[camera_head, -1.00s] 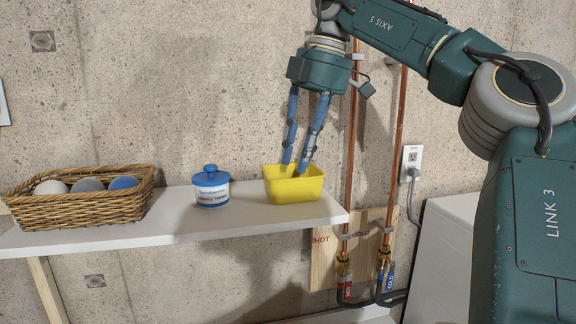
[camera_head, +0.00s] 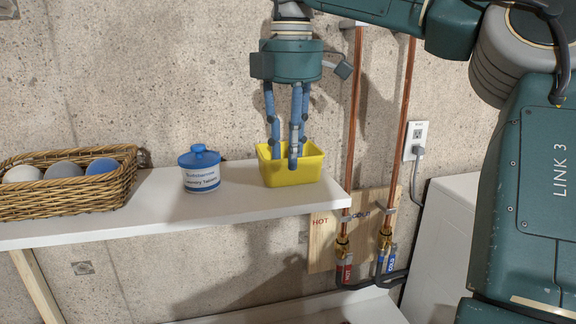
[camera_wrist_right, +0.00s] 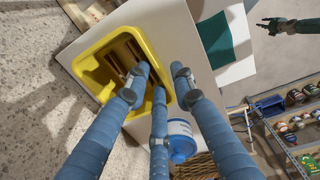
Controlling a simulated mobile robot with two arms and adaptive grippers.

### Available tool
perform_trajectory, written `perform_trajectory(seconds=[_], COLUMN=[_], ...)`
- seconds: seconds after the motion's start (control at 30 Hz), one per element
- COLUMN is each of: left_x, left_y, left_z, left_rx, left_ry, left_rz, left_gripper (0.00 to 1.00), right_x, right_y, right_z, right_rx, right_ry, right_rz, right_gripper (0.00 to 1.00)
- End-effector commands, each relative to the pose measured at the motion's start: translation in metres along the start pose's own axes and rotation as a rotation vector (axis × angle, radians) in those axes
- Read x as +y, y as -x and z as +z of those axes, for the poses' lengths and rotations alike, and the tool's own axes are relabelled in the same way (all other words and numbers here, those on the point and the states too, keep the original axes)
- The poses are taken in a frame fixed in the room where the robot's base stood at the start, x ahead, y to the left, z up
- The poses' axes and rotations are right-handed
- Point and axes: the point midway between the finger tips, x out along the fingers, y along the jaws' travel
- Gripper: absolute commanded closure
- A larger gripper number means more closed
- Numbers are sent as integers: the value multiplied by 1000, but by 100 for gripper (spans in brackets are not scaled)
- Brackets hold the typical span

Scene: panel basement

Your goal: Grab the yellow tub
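The yellow tub (camera_head: 312,170) stands on the right part of the white shelf. In the right wrist view the tub (camera_wrist_right: 88,66) holds some brown, slat-like things. My right gripper (camera_head: 287,160) points down at the tub with its blue fingers spread. One finger overlaps the front wall and appears outside it; the others reach over the opening. In the right wrist view the right gripper (camera_wrist_right: 158,85) shows gaps between its fingers around a tub rim; contact cannot be told. My left gripper (camera_wrist_right: 267,26) shows small in the right wrist view, fingers apart and empty.
A blue-lidded white jar (camera_head: 201,172) stands left of the tub. A wicker basket (camera_head: 75,192) with several balls is at the shelf's left. The white shelf (camera_head: 225,207) has a clear front strip. Copper pipes (camera_head: 353,110) run up the concrete wall right of the tub.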

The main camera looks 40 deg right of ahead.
Motion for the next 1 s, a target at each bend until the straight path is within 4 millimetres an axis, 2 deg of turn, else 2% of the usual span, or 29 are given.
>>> perform_trajectory(seconds=[0.03,0.23,0.5,0.8,0.93,1.0], left_x=[0,2,4,4,4,4], left_y=[8,13,12,10,10,10], left_z=[-6,-10,1,3,3,3], left_rx=[8,12,-3,-6,-6,-6], left_ry=[1,1,1,0,0,0], left_rz=[1,3,5,5,5,5], left_gripper=[66,66,66,66,66,66], right_x=[0,0,0,0,0,0], right_y=[-4,-27,-30,-32,-32,-32], right_z=[0,0,0,0,0,0], right_rx=[2,2,1,1,1,1], right_ry=[3,2,1,1,1,1], right_rz=[-4,-2,0,0,0,0], right_gripper=[76,76,76,76,100,100])
